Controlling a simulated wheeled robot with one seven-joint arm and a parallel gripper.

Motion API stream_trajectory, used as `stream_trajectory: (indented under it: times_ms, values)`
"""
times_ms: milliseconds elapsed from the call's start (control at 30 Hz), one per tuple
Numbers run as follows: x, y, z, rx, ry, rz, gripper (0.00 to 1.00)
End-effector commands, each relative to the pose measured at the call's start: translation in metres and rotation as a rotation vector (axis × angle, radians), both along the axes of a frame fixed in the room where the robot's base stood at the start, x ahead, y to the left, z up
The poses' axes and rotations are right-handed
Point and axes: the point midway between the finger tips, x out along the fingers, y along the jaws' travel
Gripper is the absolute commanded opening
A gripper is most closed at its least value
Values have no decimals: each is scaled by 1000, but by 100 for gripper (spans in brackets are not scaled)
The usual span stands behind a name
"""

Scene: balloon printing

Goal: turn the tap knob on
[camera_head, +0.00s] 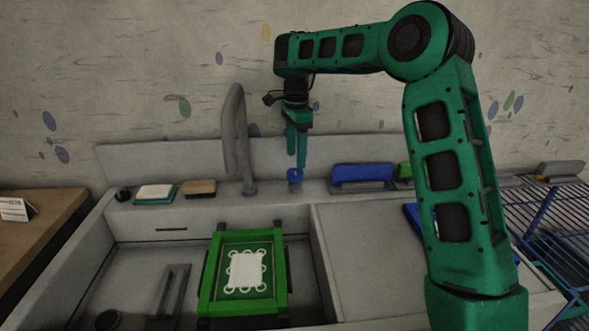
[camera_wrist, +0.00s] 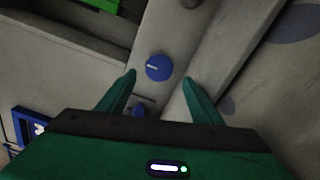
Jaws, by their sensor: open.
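The blue tap knob (camera_head: 294,176) stands on the sink's back ledge, just right of the grey tap (camera_head: 240,140). In the wrist view the round knob (camera_wrist: 159,67) has a pale mark on its top. My gripper (camera_head: 297,166) hangs over the knob with its green fingers pointing down. In the wrist view the knob lies just beyond and between the two fingertips (camera_wrist: 160,76). The fingers are apart and nothing is between them. I cannot tell the exact gap between fingertips and knob.
A green frame (camera_head: 210,285) with a white patterned panel sits in the sink basin. A blue object (camera_head: 361,177) lies on the ledge right of the knob. Sponge-like blocks (camera_head: 199,188) lie left of the tap. A blue wire rack (camera_head: 545,215) stands at the right.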

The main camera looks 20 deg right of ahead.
Motion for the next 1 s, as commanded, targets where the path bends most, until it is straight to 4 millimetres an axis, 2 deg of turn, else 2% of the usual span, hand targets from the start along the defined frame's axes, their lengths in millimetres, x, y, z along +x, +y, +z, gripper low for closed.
stream_trajectory:
  times_ms: [100, 300, 467, 733, 900, 1000]
  values:
    - [0, -1, -21, 0, 2, -1, 60]
    - [0, -1, -44, 0, 0, 0, 60]
    - [0, -1, -51, 0, 0, -1, 60]
    - [0, -1, -52, -1, -1, -1, 60]
    - [0, -1, -51, -1, -2, -1, 19]
    - [1, 3, -51, 0, -3, 1, 18]
